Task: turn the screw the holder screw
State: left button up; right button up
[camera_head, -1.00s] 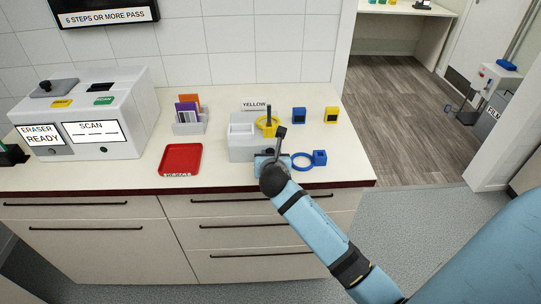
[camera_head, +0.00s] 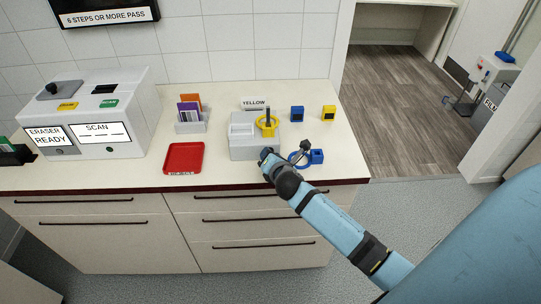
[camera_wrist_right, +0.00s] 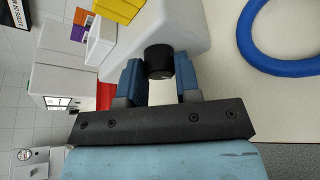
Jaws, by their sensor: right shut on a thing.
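The holder (camera_head: 241,150) is a pale grey block on the counter, with a yellow ring (camera_head: 266,131) around a dark upright peg on its right part. Its screw is a round black knob (camera_wrist_right: 160,62) on the holder's front face, seen in the right wrist view. My right gripper (camera_head: 267,155) is at the holder's front; in the right wrist view its blue fingers (camera_wrist_right: 159,80) are on either side of the knob, shut on it. In the head view the gripper hides the screw. My left gripper is not in view.
A blue ring with a block (camera_head: 316,157) lies right of the holder, partly behind my wrist. A blue block (camera_head: 297,113) and a yellow block (camera_head: 329,112) stand behind. A red tray (camera_head: 183,158), a card rack (camera_head: 190,126) and the eraser machine (camera_head: 132,137) are left.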

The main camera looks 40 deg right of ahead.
dwell(0.6)
jog(key=o, duration=0.9)
jog(key=v, duration=1.3)
jog(key=shift+s+b, duration=0.35)
jog(key=shift+s, duration=0.1)
